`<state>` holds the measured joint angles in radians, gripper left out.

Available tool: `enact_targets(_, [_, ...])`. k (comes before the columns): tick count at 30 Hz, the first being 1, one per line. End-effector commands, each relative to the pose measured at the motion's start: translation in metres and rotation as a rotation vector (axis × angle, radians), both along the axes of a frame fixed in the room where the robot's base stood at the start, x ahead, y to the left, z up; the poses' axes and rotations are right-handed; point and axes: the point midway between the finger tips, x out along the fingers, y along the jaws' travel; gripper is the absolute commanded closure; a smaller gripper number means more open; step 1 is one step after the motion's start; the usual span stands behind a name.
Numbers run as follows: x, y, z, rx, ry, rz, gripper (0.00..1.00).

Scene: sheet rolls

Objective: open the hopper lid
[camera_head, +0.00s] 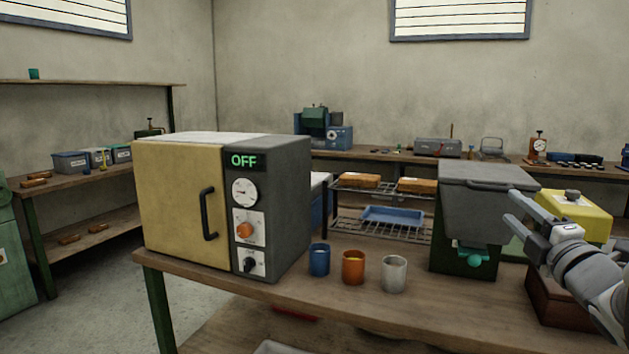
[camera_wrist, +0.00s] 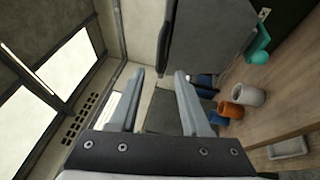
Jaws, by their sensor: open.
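The hopper (camera_head: 466,262) is a dark green box on the bench, right of the cups, with a teal knob (camera_head: 474,260) low on its front. Its grey lid (camera_head: 488,172) lies over the top and looks closed, with a bar handle (camera_head: 487,184) along the front upper edge. In the wrist view the grey lid (camera_wrist: 212,38) fills the upper middle, with its dark handle (camera_wrist: 165,45) at the left edge. My gripper (camera_head: 510,207) is open and empty, in front of the hopper's right side. Its two fingers show in the wrist view (camera_wrist: 159,75), apart from the handle.
A beige oven (camera_head: 184,207) reading OFF stands at left. Blue (camera_head: 319,261), orange (camera_head: 353,268) and grey (camera_head: 394,274) cups stand between it and the hopper. A yellow box (camera_head: 580,214) sits behind my gripper. The bench front (camera_head: 440,312) is clear.

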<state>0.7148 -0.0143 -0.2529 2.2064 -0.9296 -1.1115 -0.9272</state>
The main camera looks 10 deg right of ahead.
Motion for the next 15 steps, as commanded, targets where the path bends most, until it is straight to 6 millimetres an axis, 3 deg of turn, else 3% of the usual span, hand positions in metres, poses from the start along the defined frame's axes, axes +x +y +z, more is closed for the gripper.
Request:
enact_targets(9, [0.065,-0.009,0.011,0.0,-0.001,0.002,0.53])
enact_targets(15, [0.086,-0.013,0.015,0.001,0.0,0.0,0.53])
